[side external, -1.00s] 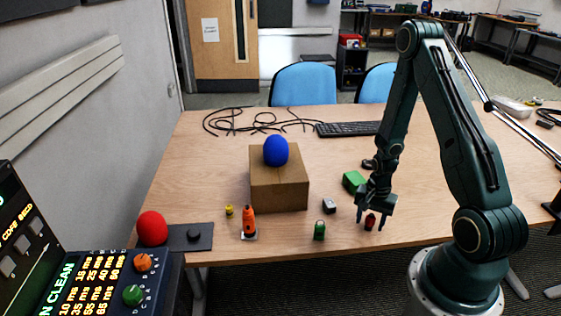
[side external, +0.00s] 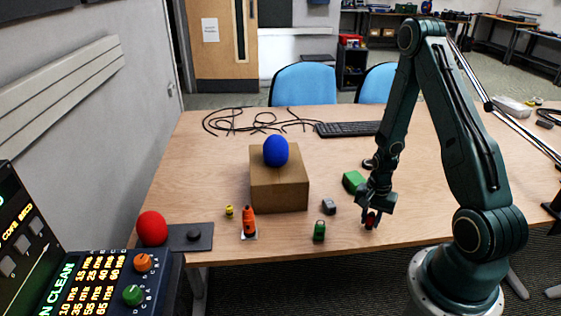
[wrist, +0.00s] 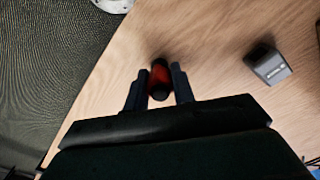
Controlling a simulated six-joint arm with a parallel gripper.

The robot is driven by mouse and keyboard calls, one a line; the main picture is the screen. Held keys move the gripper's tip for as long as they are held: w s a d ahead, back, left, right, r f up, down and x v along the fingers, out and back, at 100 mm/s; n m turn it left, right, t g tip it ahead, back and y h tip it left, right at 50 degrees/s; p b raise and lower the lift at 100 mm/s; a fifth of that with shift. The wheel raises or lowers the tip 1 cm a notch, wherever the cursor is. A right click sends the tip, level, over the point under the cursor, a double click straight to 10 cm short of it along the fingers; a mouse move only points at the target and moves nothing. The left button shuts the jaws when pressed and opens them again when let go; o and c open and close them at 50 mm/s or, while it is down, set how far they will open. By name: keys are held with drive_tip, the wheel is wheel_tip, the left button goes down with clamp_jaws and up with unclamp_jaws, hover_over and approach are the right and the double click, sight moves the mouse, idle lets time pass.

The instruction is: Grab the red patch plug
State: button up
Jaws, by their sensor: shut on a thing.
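The red patch plug (wrist: 159,78) is a small red piece with dark ends. In the wrist view it lies between the two dark fingers of my gripper (wrist: 160,85), which are shut on it. In the side external view my gripper (side external: 371,218) is low over the front right of the table, and the red patch plug (side external: 370,221) shows only partly between the fingers. I cannot tell whether the plug still touches the table.
A grey plug (side external: 329,206) and a green plug (side external: 319,231) stand left of my gripper, and a green block (side external: 353,181) lies behind it. The table's front edge is close.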

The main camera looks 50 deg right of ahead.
sight(372, 213)
wheel_tip(372, 213, up, 20)
drive_tip(key=shift+f, duration=0.25)
idle(0.6)
idle(0.5)
